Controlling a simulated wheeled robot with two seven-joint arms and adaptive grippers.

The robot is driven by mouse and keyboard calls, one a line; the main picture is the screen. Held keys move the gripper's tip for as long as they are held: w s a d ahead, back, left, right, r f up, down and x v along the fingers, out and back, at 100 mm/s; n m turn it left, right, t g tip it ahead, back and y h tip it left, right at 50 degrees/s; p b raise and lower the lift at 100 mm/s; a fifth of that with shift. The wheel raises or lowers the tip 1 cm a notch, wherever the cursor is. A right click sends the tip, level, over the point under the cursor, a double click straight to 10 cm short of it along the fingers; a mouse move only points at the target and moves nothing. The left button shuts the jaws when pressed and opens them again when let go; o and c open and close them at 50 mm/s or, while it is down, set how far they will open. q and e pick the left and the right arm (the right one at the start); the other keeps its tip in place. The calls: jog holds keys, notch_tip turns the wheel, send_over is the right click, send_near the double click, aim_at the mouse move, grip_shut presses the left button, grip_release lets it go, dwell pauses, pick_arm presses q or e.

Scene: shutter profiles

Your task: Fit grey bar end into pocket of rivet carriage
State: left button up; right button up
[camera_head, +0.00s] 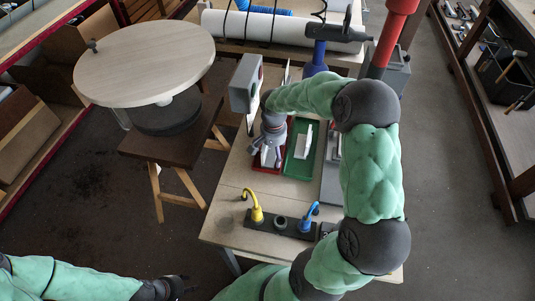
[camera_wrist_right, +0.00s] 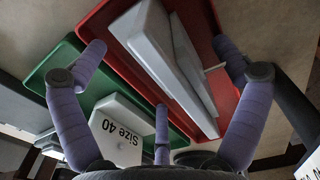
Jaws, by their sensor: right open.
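A red tray (camera_wrist_right: 118,72) holds long light grey bars (camera_wrist_right: 150,40) lying side by side, one with a thin pin at its side. A green tray (camera_wrist_right: 52,62) beside it holds a white block marked "Size 40" (camera_wrist_right: 118,128). My right gripper (camera_head: 266,158) points down over the red tray. In the right wrist view its fingers (camera_wrist_right: 161,62) are spread around the bars, with nothing gripped. My left gripper (camera_head: 180,288) is at the bottom left, away from the table; its fingers are too dark to read. I cannot make out which thing is the rivet carriage or its pocket.
The green tray (camera_head: 290,168) stands right of the red one on the wooden table (camera_head: 228,203). A dark strip with a yellow hook (camera_head: 256,206) and a blue hook (camera_head: 309,214) lies in front. A grey box-like device (camera_head: 244,84) stands behind. A round-topped table (camera_head: 145,62) is left.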

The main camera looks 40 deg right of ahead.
jog(key=shift+r, duration=0.1)
jog(key=c, duration=1.3)
jog(key=shift+c, duration=0.2)
